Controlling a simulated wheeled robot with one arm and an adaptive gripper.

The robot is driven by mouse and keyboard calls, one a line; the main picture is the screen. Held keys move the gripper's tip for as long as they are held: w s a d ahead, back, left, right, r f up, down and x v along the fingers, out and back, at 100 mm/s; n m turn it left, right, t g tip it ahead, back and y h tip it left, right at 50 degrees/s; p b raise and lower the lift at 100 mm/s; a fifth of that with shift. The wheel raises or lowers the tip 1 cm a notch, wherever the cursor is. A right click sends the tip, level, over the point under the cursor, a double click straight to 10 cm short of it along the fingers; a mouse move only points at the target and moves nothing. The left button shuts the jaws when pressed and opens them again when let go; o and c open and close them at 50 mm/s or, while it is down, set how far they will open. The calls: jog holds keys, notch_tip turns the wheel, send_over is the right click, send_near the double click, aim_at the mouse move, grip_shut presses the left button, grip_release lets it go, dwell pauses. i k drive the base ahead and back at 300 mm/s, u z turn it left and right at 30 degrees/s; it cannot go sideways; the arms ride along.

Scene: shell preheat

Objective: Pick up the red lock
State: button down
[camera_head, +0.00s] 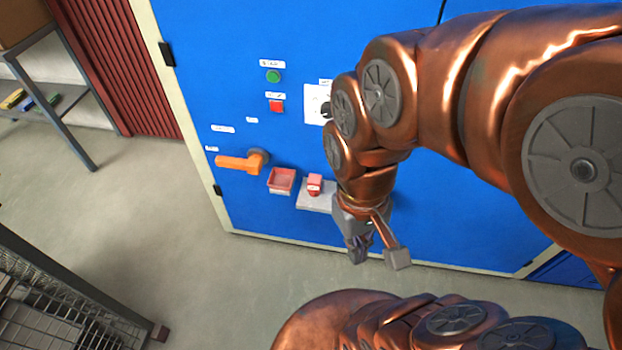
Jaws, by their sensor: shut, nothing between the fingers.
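The red lock (314,183) is a small red block-like piece. It rests on a light grey shelf (311,203) on the front of the blue cabinet (290,220). My gripper (377,256) is to the right of the lock and lower in the picture, apart from it. It points down, shut and empty, in front of the cabinet's lower edge. My arm covers the part of the cabinet right of the shelf.
A red tray (281,180) is just left of the shelf, with an orange handle (238,163) further left. Green (273,76) and red (277,106) buttons are above. A wire cage (50,310) stands at lower left. The floor (150,210) between is clear.

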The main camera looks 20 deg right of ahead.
aim_at(314, 181)
jog(key=u, duration=2.55)
jog(key=i, duration=1.65)
jog(key=z, duration=3)
